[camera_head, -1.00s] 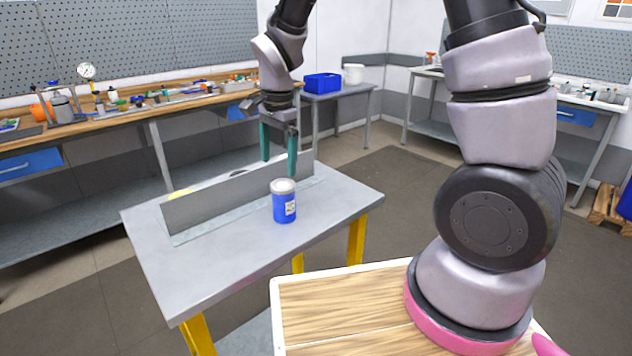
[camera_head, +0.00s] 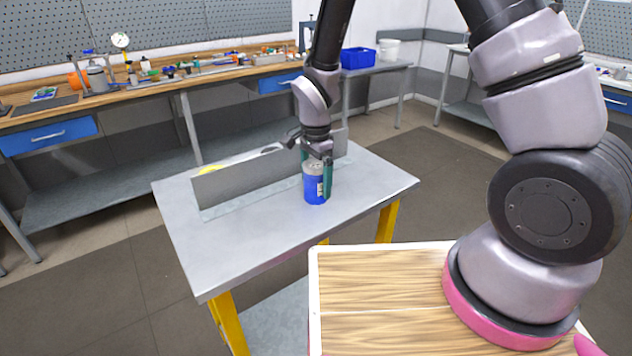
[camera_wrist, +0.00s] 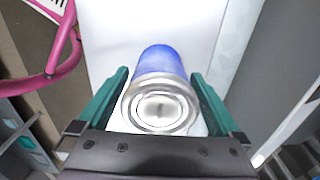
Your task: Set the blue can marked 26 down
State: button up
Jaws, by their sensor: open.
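I cannot read a number on the label. My gripper (camera_head: 317,180) is lowered over the can, with one green finger on each side of it. In the wrist view the can (camera_wrist: 160,62) sits between the open fingers (camera_wrist: 160,95), with gaps at both sides. The lid faces the camera and the can's base is hidden there.
The low grey plate (camera_head: 225,184) runs along the table behind the can. The table's front left is clear. A workbench (camera_head: 150,97) with tools stands behind, and a blue bin (camera_head: 358,58) sits on a table at the back.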

jog(key=shift+f, duration=0.5)
jog(key=c, duration=1.5)
grip_shut()
jog(key=shift+r, duration=0.1)
